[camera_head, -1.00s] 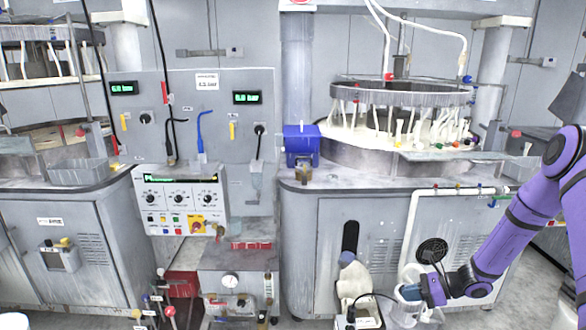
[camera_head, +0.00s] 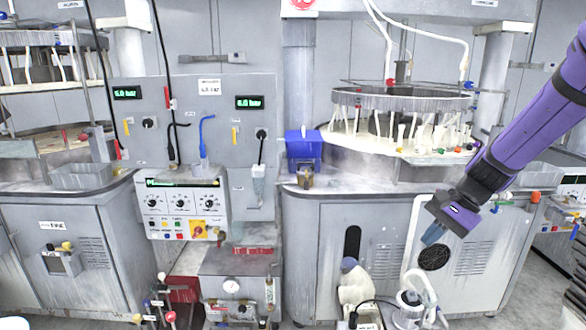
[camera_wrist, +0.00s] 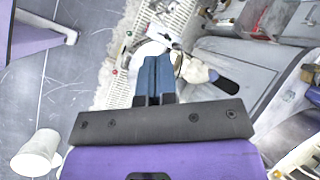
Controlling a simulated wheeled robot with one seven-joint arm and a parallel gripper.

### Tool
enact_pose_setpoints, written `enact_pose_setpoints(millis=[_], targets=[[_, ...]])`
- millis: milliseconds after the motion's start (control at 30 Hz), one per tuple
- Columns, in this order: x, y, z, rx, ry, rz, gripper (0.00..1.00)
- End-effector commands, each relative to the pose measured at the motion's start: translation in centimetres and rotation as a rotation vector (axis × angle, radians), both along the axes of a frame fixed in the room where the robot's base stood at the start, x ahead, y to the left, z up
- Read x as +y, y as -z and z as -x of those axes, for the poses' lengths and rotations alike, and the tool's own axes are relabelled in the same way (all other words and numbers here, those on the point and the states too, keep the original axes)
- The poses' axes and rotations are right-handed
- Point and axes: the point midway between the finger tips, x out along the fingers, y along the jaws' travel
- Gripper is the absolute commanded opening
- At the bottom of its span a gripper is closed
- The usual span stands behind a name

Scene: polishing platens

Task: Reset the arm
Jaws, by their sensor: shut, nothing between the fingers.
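My gripper (camera_head: 434,235) is at the right in the head view, in front of the right machine's grey cabinet and pointing down and to the left. In the wrist view its blue fingers (camera_wrist: 155,75) lie side by side, shut, with nothing between them. My purple arm reaches in from the upper right. The gripper is in the air, above and apart from a white container with a hose (camera_head: 410,308) on the floor.
The right polishing machine (camera_head: 320,215) stands behind the gripper, with a blue bin (camera_head: 302,148) on its edge. A control panel (camera_head: 182,205) is left of centre. A white bottle-like object (camera_head: 355,285) stands low near the container. A white cup (camera_wrist: 38,152) shows in the wrist view.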

Motion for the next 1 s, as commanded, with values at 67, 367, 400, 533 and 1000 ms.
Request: enact_pose_setpoints(millis=[67, 367, 400, 533, 1000], targets=[[0.4, -2.1, 1.5, -0.053, -0.061, 0.051, 0.00], [1.1, -7.8, 7.4, -0.228, -0.274, 0.236, 0.00], [1.1, -8.5, 8.3, -0.250, -0.300, 0.262, 0.00], [1.1, -10.4, 11.0, -0.325, -0.384, 0.342, 0.00], [-0.2, -14.8, 20.5, -0.579, -0.639, 0.628, 0.00]])
